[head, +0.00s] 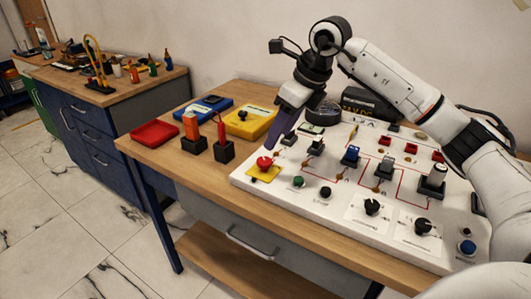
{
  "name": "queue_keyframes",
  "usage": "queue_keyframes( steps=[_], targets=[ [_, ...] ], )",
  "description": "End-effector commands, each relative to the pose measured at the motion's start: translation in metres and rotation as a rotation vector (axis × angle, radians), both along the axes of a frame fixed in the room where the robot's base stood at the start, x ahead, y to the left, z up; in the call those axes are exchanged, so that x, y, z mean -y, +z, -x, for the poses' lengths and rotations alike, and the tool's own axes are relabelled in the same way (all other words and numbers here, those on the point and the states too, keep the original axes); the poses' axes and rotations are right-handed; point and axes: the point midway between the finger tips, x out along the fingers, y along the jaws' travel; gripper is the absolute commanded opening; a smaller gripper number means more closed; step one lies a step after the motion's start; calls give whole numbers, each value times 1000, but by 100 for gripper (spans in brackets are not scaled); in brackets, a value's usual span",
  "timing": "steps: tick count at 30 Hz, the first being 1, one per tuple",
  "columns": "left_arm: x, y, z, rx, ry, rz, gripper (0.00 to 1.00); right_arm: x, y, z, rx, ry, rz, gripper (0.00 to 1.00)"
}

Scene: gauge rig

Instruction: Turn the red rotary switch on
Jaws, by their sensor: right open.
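A round red knob (264,163) sits on a yellow plate (263,175) at the left front corner of the white panel (335,218). It is the only round red control I can make out, but I cannot tell its turn position. My right gripper (272,144) reaches in from the right, with its dark purple fingers pointing down just above and behind the red knob. It looks apart from the knob and empty. The gap between its fingers is hard to see from this angle. My left gripper is not in view.
The panel holds black rotary knobs (372,206), a blue switch (351,156), a green button (298,181) and small red parts (411,148). Left of it stand tool holders (224,150), a red tray (154,133) and a yellow meter (248,120). The wooden table's (205,177) front edge is clear.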

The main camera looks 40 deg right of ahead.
Motion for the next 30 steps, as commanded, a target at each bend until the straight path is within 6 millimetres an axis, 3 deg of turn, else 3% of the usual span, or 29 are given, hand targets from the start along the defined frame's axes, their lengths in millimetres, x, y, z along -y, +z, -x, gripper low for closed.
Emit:
queue_keyframes(
  steps=[12, 18, 26, 30],
  targets=[
    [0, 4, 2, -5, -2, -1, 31, -13, -69, -25, -3, 4, -5, 50],
    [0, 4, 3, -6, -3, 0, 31, -15, -82, -31, -1, 4, -4, 50],
    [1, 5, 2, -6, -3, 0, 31, -15, -83, -31, 1, 5, -4, 50],
    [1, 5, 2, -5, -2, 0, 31, -15, -83, -31, 1, 5, -4, 28]
  ],
)
